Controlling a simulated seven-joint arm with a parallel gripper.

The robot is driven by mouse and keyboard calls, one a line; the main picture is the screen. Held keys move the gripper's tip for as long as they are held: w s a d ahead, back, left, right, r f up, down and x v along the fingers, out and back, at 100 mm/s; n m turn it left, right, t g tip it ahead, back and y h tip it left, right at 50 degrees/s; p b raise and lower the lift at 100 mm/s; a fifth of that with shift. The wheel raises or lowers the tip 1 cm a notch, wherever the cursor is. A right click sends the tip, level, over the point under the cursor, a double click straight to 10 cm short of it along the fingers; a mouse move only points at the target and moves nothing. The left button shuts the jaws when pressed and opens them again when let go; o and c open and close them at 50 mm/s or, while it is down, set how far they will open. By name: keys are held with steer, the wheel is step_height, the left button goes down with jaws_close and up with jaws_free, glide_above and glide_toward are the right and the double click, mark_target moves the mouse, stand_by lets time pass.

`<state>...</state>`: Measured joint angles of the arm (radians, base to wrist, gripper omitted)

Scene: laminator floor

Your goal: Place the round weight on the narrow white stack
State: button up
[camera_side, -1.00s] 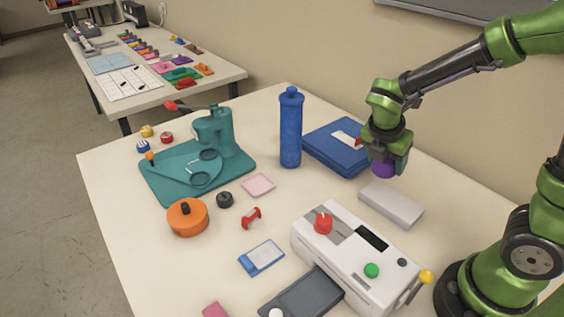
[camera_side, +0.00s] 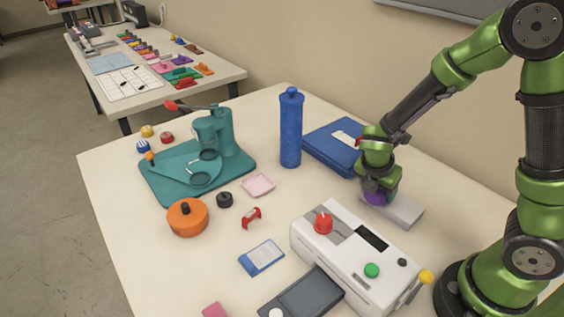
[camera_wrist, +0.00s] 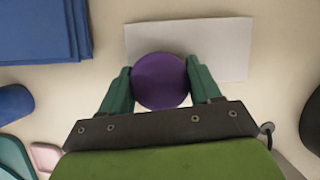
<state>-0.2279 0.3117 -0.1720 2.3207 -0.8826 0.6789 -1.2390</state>
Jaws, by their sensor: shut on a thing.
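The round weight is a purple disc (camera_wrist: 160,81), held between the two green fingers of my gripper (camera_wrist: 160,88) in the wrist view. In the side view my gripper (camera_side: 377,190) is low, with the purple weight (camera_side: 375,198) under it. The narrow white stack (camera_side: 404,210) lies flat behind the white laminator, and my gripper covers its far left end. In the wrist view the weight overlaps the near edge of the white stack (camera_wrist: 215,48), left of its middle. I cannot tell whether the weight touches the stack.
A blue stack of folders (camera_side: 332,147) and a blue bottle (camera_side: 290,128) stand left of my gripper. The white laminator (camera_side: 350,262) with red and green knobs is in front. A teal punch (camera_side: 200,165) and an orange round container (camera_side: 187,218) are farther left.

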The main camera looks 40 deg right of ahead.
steer(key=o, duration=1.3)
steer(key=shift+f, duration=0.1)
steer(key=s+a+r+m+t+y, duration=0.2)
steer(key=a+r+m, duration=0.1)
steer(key=r+m, duration=0.4)
steer(key=s+a+r+m+t+y, duration=0.2)
steer(key=s+a+r+m, duration=0.1)
steer(key=r+m, duration=0.4)
steer(key=s+a+r+m+t+y, duration=0.2)
steer(key=a+r+m, duration=0.1)
steer(key=r+m, duration=0.4)
steer(key=shift+s+a+r+m+y, duration=0.1)
steer(key=shift+m+y, duration=0.1)
steer(key=shift+m, duration=0.6)
steer(key=shift+s+a+r+m+y, duration=0.1)
steer(key=shift+m+y, duration=0.1)
steer(key=shift+m, duration=0.6)
